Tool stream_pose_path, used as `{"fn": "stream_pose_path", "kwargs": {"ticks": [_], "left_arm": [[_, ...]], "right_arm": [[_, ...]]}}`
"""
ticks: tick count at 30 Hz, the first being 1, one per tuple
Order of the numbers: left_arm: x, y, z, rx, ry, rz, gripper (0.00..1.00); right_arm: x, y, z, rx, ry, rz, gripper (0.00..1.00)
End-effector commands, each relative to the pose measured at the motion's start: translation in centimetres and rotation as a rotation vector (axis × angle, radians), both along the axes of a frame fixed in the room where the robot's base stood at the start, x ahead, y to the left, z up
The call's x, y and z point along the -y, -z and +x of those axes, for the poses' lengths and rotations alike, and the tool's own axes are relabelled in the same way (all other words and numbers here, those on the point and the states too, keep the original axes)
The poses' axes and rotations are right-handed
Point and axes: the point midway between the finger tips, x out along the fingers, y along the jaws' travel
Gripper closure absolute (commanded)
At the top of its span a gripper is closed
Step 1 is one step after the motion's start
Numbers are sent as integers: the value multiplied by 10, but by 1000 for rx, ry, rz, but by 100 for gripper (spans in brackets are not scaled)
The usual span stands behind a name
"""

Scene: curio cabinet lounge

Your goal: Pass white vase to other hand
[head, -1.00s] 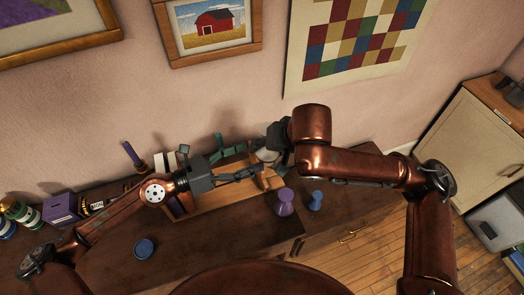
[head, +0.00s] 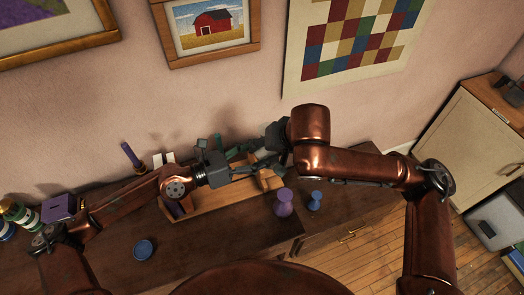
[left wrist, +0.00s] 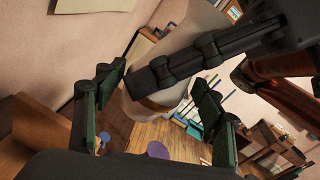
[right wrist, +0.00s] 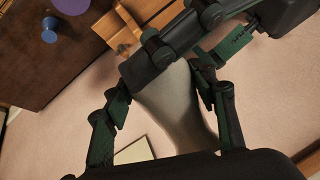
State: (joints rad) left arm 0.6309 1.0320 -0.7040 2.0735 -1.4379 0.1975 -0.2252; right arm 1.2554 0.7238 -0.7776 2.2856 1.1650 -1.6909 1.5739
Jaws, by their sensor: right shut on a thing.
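The white vase shows pale in the right wrist view (right wrist: 178,110) and the left wrist view (left wrist: 192,28); it is mostly hidden by the grippers in the head view. My right gripper (head: 270,150) is shut on it and holds it above the cabinet top. My left gripper (head: 258,168) is close by. In the left wrist view its open fingers (left wrist: 158,88) stand on either side of the vase's end, with a right finger crossing in front. I cannot tell whether the left fingers touch the vase.
A wooden rack (head: 210,202) lies below the grippers on the dark cabinet (head: 215,235). A purple piece (head: 284,203) and a blue piece (head: 315,201) stand to the right. A blue disc (head: 144,249), a purple box (head: 58,208) and a purple candle (head: 130,155) are left. The wall is behind.

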Motion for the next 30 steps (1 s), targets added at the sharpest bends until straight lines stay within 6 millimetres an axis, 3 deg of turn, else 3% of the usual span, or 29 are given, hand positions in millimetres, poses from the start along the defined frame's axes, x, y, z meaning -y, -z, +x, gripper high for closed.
{"fn": "stream_pose_path", "kwargs": {"ticks": [17, 18, 26, 30], "left_arm": [[2, -1, -2, 0, 5, -2, 78], [2, -2, -2, 2, 5, -4, 78], [1, -2, -2, 1, 4, -2, 78], [1, -1, -1, 1, 3, -2, 78]], "right_arm": [[-1, -1, 1, 2, 0, 2, 78], [-1, -1, 1, 2, 0, 2, 46], [0, -1, 1, 2, 1, 2, 28], [0, 0, 0, 1, 1, 1, 27]]}}
